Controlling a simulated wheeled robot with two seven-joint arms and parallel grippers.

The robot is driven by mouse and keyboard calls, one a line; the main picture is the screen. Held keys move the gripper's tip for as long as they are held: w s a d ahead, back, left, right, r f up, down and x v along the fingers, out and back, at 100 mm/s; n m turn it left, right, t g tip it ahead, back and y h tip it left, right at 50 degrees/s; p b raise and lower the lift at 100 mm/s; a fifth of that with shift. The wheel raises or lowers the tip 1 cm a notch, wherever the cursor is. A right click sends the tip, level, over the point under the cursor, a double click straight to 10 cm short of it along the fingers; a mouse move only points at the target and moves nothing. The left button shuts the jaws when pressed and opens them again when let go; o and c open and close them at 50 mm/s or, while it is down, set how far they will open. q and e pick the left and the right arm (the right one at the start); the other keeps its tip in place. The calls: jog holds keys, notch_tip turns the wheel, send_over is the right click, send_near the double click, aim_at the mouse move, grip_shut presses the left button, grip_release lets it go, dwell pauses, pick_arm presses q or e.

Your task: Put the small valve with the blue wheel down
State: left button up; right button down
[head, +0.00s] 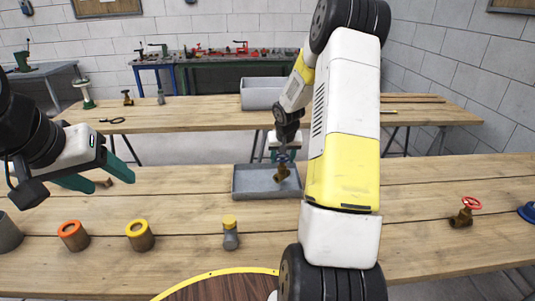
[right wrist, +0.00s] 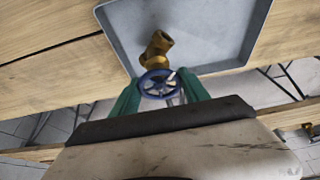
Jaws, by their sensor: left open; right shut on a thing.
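The small brass valve (head: 281,174) with the blue wheel is at the grey tray (head: 237,194) on the near table. In the right wrist view its brass body (right wrist: 157,48) points over the tray floor (right wrist: 195,35), with the blue wheel (right wrist: 159,84) between my teal fingers. My right gripper (right wrist: 160,97) is shut on the valve at its wheel end. I cannot tell whether the valve touches the tray floor. My left gripper (head: 110,181) is open and empty above the left of the near table.
A red-wheeled valve (head: 462,214) stands at the right. A grey bin (head: 262,98) is on the table behind. The tray looks otherwise empty.

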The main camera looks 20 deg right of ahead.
jog(key=shift+f, duration=0.6)
jog(key=shift+f, duration=0.15)
jog(key=c, duration=0.6)
grip_release()
jog(key=shift+o, duration=0.2)
